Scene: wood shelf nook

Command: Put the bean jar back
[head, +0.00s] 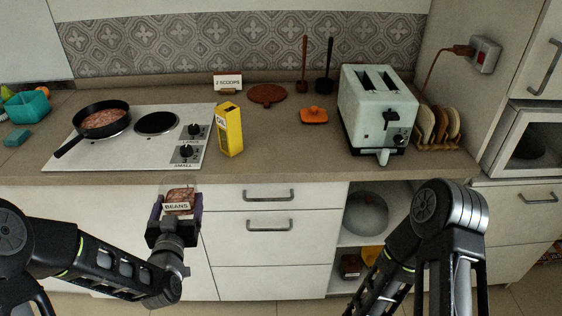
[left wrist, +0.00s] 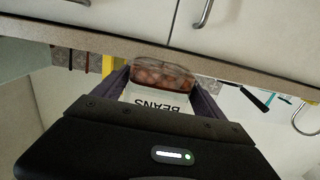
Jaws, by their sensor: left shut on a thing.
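The bean jar (head: 180,195) is a clear container of brown beans with a white label reading BEANS. My left gripper (head: 178,207) is shut on it, with a dark purple finger on each side. It holds the jar upright in front of the white cabinet fronts, by the counter's front edge. In the left wrist view the jar (left wrist: 160,77) sits between the fingers, its label upside down in the picture. The gripper body hides part of the jar there. My right arm enters at lower right in the head view, but its gripper is out of sight.
On the counter (head: 285,165) stand a hob (head: 90,157) with a pan (head: 103,118), a yellow box (head: 229,130), a "2 scoops" card (head: 228,82), a toaster (head: 377,110) and a toast rack (head: 437,143). An open shelf nook below holds a grey dome (head: 367,213) and a brown item (head: 350,266).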

